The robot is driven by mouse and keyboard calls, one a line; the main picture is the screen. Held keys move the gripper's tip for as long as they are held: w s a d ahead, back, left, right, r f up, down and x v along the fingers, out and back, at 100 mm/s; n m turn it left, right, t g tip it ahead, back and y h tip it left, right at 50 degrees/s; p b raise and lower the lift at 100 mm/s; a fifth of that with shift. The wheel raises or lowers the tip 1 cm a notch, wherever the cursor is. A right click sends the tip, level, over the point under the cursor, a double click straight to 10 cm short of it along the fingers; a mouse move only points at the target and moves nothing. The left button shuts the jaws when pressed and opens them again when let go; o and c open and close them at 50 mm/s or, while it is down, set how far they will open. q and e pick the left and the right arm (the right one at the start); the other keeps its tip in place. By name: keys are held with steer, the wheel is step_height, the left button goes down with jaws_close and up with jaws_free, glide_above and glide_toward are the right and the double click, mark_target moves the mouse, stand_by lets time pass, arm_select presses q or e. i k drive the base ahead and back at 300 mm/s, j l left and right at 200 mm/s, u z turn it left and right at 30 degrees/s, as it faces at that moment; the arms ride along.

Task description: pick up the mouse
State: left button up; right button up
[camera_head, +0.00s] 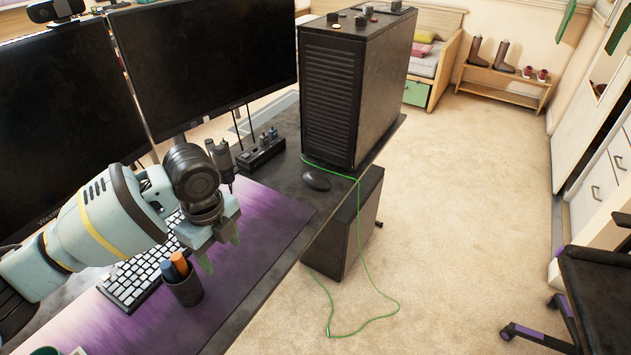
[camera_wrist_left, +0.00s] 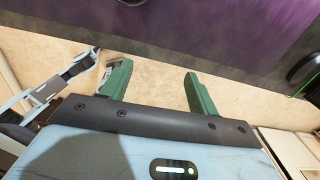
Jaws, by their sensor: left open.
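The black mouse (camera_head: 316,179) lies on the dark bare part of the desk, just past the purple mat and in front of the computer tower. In the left wrist view a dark rounded shape at the right edge looks like the mouse (camera_wrist_left: 303,68), partly cut off. My left gripper (camera_head: 221,252) is open and empty above the mat, to the left of the mouse and nearer the camera, apart from it. Its two green fingers (camera_wrist_left: 157,74) stand spread in the wrist view, with floor and desk edge beyond.
The tower (camera_head: 335,95) stands behind the mouse. A green cable (camera_head: 359,230) hangs beside it over the desk edge. A pen cup (camera_head: 185,288) and keyboard (camera_head: 130,283) sit near my left gripper. Monitors (camera_head: 205,60) stand at the back left. Floor to the right is mostly clear.

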mark_target(317, 181)
steer(key=i+l+z, duration=0.1)
steer(key=i+z, duration=0.65)
steer(key=z, duration=0.15)
